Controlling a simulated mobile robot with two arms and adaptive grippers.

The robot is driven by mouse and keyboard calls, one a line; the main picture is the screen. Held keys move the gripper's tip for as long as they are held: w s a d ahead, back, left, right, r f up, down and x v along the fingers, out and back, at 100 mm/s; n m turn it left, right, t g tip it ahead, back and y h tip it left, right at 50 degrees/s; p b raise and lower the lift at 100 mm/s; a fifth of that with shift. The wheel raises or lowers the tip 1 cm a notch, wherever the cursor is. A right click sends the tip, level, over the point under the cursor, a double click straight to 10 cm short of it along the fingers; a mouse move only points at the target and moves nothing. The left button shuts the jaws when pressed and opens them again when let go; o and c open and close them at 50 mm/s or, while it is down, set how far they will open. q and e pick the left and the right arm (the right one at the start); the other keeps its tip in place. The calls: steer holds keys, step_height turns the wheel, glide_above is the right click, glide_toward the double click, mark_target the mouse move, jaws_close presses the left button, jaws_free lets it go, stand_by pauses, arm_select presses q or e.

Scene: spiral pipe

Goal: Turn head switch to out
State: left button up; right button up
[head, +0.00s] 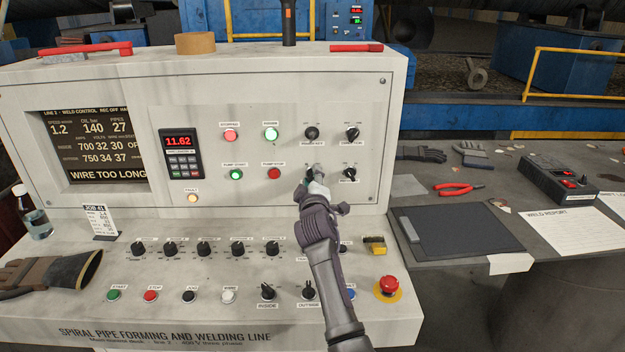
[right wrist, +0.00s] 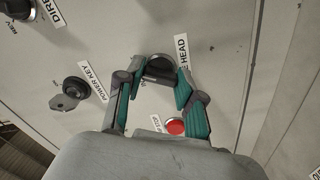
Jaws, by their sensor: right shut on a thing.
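The head switch is a black rotary knob (right wrist: 160,67) on the upright panel, beside a label of which "HEAD" can be read. In the right wrist view the two green-padded fingers of my right gripper (right wrist: 161,78) are shut on the knob, one on each side. In the head view my right gripper (head: 316,184) reaches up to the panel and covers most of the switch and its label. Which position the knob points to cannot be told. My left gripper is not in view.
A black selector (head: 349,174) sits just right of the switch, the power key (head: 312,133) above it and a red button (head: 274,173) to its left. Several knobs and a red emergency stop (head: 389,286) stand on the sloped desk below. A side table (head: 470,205) holds tools.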

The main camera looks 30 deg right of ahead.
steer(key=o, duration=1.2)
steer(key=shift+c, duration=0.2)
steer(key=v, duration=1.2)
steer(key=shift+a+f, duration=0.1)
